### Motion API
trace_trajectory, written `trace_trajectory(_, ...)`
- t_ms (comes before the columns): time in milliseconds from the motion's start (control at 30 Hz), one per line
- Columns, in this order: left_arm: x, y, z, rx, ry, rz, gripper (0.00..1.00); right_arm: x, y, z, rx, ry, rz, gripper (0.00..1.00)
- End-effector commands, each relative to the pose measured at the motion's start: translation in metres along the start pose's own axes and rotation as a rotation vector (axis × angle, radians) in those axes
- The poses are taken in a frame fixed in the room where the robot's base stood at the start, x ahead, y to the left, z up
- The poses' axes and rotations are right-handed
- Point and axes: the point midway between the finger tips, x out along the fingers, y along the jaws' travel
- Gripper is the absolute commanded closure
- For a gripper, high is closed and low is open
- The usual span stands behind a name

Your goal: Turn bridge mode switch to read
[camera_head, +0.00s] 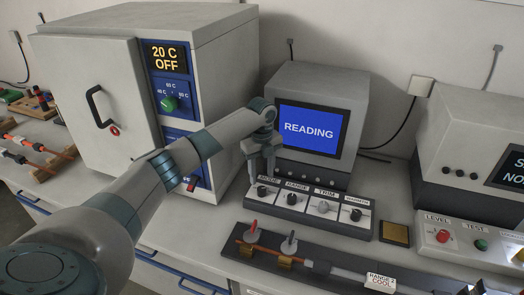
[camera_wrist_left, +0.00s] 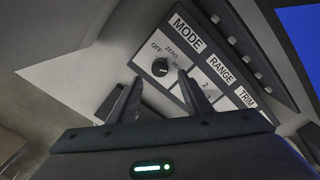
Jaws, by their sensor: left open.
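The bridge mode switch is a small round black knob (camera_wrist_left: 160,67) under the MODE label, with OFF, ZERO and a partly hidden READ printed around it. Its pointer direction is too small to tell. In the head view the knob (camera_head: 262,191) is at the left end of the switch panel (camera_head: 308,214). My left gripper (camera_wrist_left: 160,82) is open, with one finger on each side of the knob in the wrist picture. Whether the fingers touch it I cannot tell. In the head view the left gripper (camera_head: 261,173) points down just above the knob. My right gripper is not in view.
The RANGE, TRIM and fourth knobs sit right of MODE. Behind stands the bridge with its blue READING screen (camera_head: 313,128). A dark sample fixture (camera_head: 338,270) lies in front. A large oven (camera_head: 95,85) stands left, and a LEVEL/TEST box (camera_head: 465,243) right.

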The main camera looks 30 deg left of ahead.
Motion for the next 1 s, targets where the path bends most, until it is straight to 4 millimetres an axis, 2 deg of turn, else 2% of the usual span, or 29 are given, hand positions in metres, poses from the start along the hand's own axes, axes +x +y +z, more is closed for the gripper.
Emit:
trace_trajectory(300,-0.065,-0.002,0.0,0.0,-0.001,-0.005,0.55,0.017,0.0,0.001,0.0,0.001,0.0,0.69)
trace_trajectory(500,-0.095,-0.001,0.0,0.0,-0.001,-0.003,0.55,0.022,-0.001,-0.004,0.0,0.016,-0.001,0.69)
trace_trajectory(700,-0.109,-0.001,0.0,0.0,0.0,-0.002,0.55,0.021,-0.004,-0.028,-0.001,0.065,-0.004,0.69)
trace_trajectory(1000,-0.111,-0.001,0.0,0.0,0.0,-0.001,0.55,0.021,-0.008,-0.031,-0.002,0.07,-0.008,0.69)
